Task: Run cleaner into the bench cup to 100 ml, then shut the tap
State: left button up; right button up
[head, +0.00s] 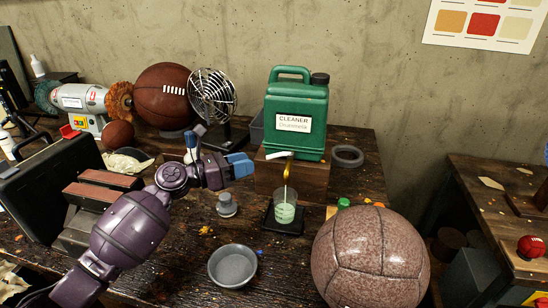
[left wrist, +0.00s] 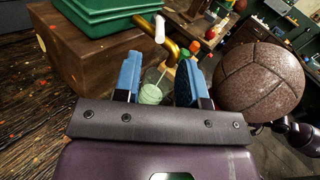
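The green cleaner jug (head: 296,105) stands on a wooden block (head: 292,179). Its brass tap (head: 288,170) has a white lever (head: 278,155) pointing left in the head view. The clear bench cup (head: 284,212) stands upright under the spout on a black pad. It holds pale green liquid; its marks are too small to read. A thin pale line below the spout looks like a stream. My left gripper (head: 240,165) is left of the lever and apart from it, its blue fingers spread and empty. In the left wrist view the cup (left wrist: 152,93) shows beyond the finger gap.
A large brown leather ball (head: 370,258) stands right of the cup. A grey bowl (head: 232,266) and a small metal weight (head: 227,205) are in front and left. A wire fan (head: 212,97) stands behind my left gripper. A grey ring (head: 346,156) lies right of the jug.

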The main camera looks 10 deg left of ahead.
aim_at(274, 156)
pick_arm(q)
jog(key=b+x, duration=0.1)
jog(key=x, duration=0.6)
jog(key=shift+f+b, duration=0.15)
jog(key=shift+b, duration=0.15)
jog(key=shift+w+d, duration=0.45)
jog(key=shift+d, duration=0.1)
pick_arm(e)
jog(key=shift+w+a+f, duration=0.1)
jog(key=shift+w+f, duration=0.3)
jog(key=shift+f, duration=0.45)
jog(key=shift+s+f, duration=0.1)
pick_arm(q)
grip_shut()
pick_arm(e)
jog(key=shift+s+f, duration=0.1)
jog(key=shift+s, duration=0.1)
